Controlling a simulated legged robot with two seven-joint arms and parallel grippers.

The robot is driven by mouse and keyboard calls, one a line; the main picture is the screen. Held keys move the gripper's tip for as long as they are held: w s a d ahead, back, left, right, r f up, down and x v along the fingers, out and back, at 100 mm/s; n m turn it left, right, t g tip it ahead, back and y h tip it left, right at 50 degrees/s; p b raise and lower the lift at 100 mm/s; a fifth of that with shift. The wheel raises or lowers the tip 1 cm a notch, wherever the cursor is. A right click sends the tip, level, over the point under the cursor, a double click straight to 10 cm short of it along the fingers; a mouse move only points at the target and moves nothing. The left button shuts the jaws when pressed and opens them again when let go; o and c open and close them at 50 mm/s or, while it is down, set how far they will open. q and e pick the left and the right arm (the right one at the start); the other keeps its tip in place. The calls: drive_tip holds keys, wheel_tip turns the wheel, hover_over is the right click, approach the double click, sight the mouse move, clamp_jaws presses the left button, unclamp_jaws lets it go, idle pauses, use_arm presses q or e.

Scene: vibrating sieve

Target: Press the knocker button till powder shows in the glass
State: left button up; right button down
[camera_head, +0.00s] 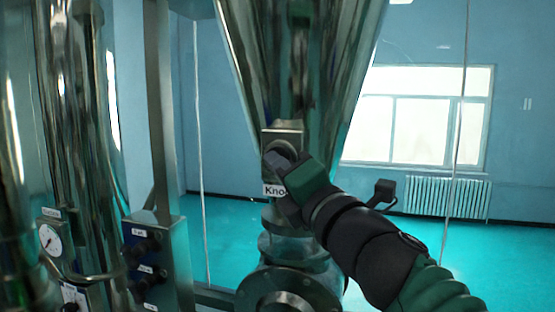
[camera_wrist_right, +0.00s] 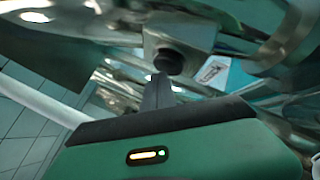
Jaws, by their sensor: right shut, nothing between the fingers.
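The knocker box (camera_head: 284,137) is a small metal housing on the steel cone, with a label (camera_head: 274,190) reading "Kno" below it, partly covered by my gripper. Its round dark button (camera_wrist_right: 168,62) shows in the right wrist view. My right gripper (camera_head: 276,168) is shut and empty, right at the button. In the wrist view its fingertips (camera_wrist_right: 160,80) are just below the button; I cannot tell whether they touch it. A glass-like pipe section (camera_head: 300,249) is below the cone, partly hidden by my gripper and arm; I cannot make out powder in it. My left gripper is out of view.
The steel cone (camera_head: 300,65) hangs above. A control box with black knobs (camera_head: 160,262) and a round gauge (camera_head: 49,238) stand at left. A flange (camera_head: 288,298) is at the bottom. Open floor (camera_head: 480,245) lies to the right, before a radiator (camera_head: 447,197).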

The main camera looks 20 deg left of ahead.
drive_tip(key=shift+w+d+r+p, duration=0.1)
drive_tip(key=shift+w+p, duration=0.25)
drive_tip(key=shift+w, duration=0.4)
idle(0.8)
idle(0.5)
drive_tip(key=shift+s+f+b, duration=0.25)
drive_tip(key=shift+s+b, duration=0.3)
drive_tip(key=shift+s, duration=0.3)
drive_tip(key=shift+s, duration=0.15)
drive_tip(key=s+b, duration=0.1)
drive_tip(key=s, duration=0.4)
drive_tip(key=shift+r, duration=0.1)
